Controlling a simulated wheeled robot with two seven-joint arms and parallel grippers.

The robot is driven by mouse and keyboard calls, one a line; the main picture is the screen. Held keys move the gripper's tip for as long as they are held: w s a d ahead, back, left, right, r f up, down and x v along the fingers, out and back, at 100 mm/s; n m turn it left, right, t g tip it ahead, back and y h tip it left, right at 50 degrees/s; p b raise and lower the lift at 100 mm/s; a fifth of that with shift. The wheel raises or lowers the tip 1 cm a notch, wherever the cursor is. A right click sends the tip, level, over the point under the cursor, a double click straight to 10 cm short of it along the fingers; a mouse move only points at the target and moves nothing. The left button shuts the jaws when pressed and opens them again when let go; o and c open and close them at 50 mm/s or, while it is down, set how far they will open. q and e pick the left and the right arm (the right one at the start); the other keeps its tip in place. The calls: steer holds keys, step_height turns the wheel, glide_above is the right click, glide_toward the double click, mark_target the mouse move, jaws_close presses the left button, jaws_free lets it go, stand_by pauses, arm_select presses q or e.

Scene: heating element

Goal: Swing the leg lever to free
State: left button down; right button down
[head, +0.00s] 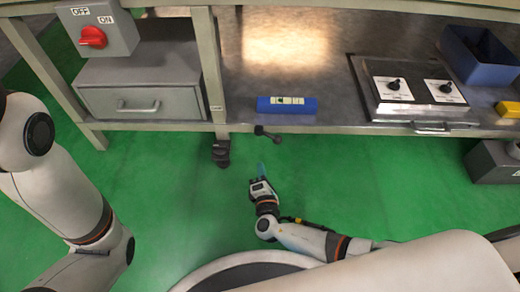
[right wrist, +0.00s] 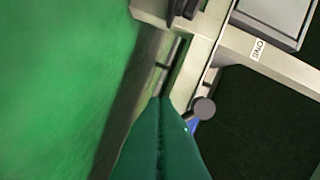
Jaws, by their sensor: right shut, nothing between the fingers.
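A short dark lever (head: 267,133) with a round knob sticks out below the front edge of the workbench, right of a bench leg (head: 214,80). In the right wrist view a round grey knob (right wrist: 203,108) on a thin rod shows just right of my fingertips. My right gripper (head: 262,168) is low over the green floor, in front of the bench and below the lever. Its teal fingers (right wrist: 162,105) are shut and empty, and they look apart from the knob. My left arm shows at the left, but its gripper is outside the view.
A dark caster foot (head: 220,152) stands under the bench leg. A grey drawer (head: 140,98) and a red switch (head: 93,38) are at the left. On the bench are a blue block (head: 287,105), a switch panel (head: 405,95) and a blue bin (head: 478,68).

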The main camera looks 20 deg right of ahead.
mark_target(271, 137)
steer(key=w+d+b, duration=0.1)
steer(key=w+b, duration=0.4)
steer(key=w, duration=0.5)
steer(key=s+d, duration=0.1)
steer(key=d, duration=0.1)
steer(key=s+d+r, duration=0.1)
steer(key=shift+s+d, duration=0.1)
steer(key=shift+d, duration=0.3)
steer(key=shift+s+d+r+n+p, duration=0.25)
steer(key=shift+d+r+p, duration=0.3)
steer(key=shift+p, duration=0.3)
steer(key=shift+f, duration=0.15)
